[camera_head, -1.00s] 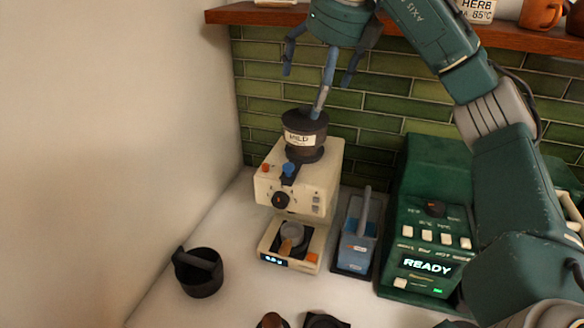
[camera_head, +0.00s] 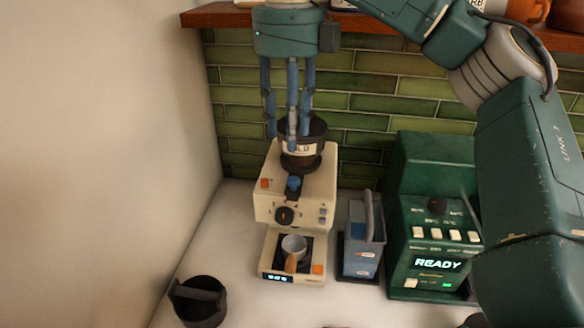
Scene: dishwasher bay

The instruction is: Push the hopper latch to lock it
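The hopper (camera_head: 316,133) is a dark round container with a pale label, standing on top of a cream grinder (camera_head: 316,191). A blue knob (camera_head: 293,183), which looks like the latch, sits on a dark piece at the grinder's top front, below the hopper. My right gripper (camera_head: 287,137) comes down from above with its blue-grey fingers straight, parallel and apart. Its fingertips overlap the hopper's left and front in the picture, above the blue knob. I cannot tell whether they touch the hopper. Nothing shows held. My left gripper is not in view.
A small cup (camera_head: 293,247) stands on the grinder's lower platform. To the right are a blue-grey box with a handle (camera_head: 361,245) and a green machine reading READY (camera_head: 433,230). A black bin (camera_head: 199,302) stands at lower left. A wooden shelf (camera_head: 218,18) runs above.

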